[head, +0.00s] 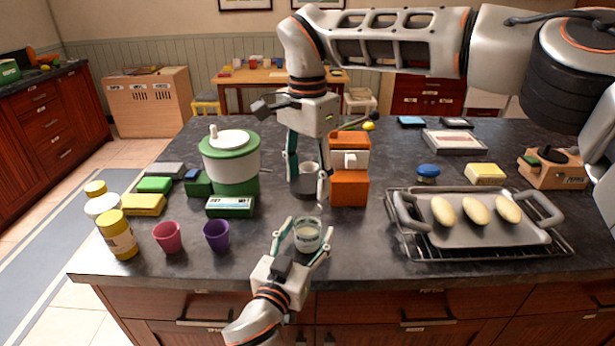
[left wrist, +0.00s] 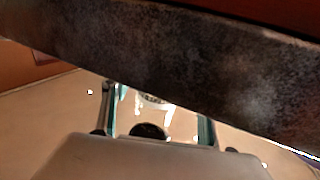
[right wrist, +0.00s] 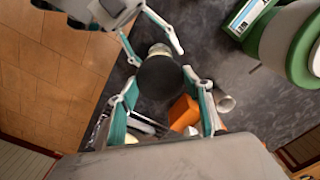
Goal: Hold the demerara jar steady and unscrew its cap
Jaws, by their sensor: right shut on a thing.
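The jar (head: 307,237), clear glass with pale contents, stands upright near the counter's front edge, with no cap on its top. My left gripper (head: 309,229) has its fingers spread on either side of the jar, which shows small and overexposed between them in the left wrist view (left wrist: 152,101). My right gripper (head: 307,186) is shut on a dark round cap (head: 303,188), apart from the jar and behind it in the head view. In the right wrist view the cap (right wrist: 160,77) lies between its fingers and partly covers the jar (right wrist: 160,50).
An orange-and-white box stack (head: 349,188) and a grey metal cup (head: 308,170) stand close to the right gripper. A purple cup (head: 216,236) and green box (head: 230,207) stand left. A tray (head: 455,235) with rolls lies right. Bare counter surrounds the jar.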

